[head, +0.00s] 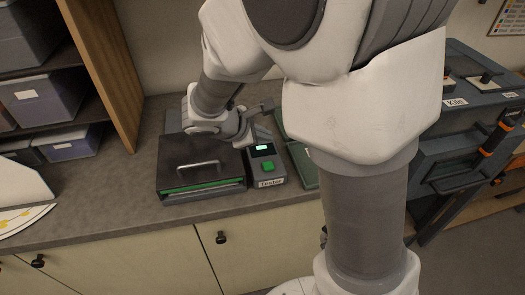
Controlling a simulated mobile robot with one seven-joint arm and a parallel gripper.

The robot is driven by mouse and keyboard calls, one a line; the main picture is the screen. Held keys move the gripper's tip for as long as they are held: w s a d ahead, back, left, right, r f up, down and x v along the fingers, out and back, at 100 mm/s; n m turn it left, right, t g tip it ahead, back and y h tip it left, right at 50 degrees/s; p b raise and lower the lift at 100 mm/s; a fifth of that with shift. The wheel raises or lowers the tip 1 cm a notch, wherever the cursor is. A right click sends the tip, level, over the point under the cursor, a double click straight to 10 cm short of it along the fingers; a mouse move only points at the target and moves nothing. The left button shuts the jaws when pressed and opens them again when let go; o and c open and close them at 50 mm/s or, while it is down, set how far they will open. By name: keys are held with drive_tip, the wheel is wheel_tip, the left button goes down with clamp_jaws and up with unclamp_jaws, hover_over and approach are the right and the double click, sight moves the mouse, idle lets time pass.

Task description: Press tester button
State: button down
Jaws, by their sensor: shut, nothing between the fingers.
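The tester (266,183) is a small dark box on the counter, with a lit greenish display (262,148) and a label reading "Tester" on its front. Its green button (268,166) is in plain view below the display.
A dark box with a metal handle (198,165) and a green strip stands left of the tester. A green object (303,165) lies to its right, partly hidden by my arm. Shelves with grey bins (48,102) are at left. The kiln (468,110) stands at right.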

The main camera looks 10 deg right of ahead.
sight(264, 167)
wheel_tip(264, 167, down, 8)
drive_tip(key=b, duration=0.5)
drive_tip(key=shift+r+b, duration=0.25)
drive_tip(key=shift+b, duration=0.05)
idle(1.5)
drive_tip(key=shift+f+b, duration=0.45)
drive_tip(key=shift+b, duration=0.05)
drive_tip(key=shift+f+b, duration=0.5)
drive_tip(key=shift+b, duration=0.05)
idle(0.5)
drive_tip(key=shift+r, duration=0.2)
drive_tip(key=shift+r+p, duration=0.7)
drive_tip(key=shift+r, duration=0.05)
wheel_tip(264, 167, up, 5)
drive_tip(key=p, duration=0.3)
drive_tip(key=shift+p, duration=0.4)
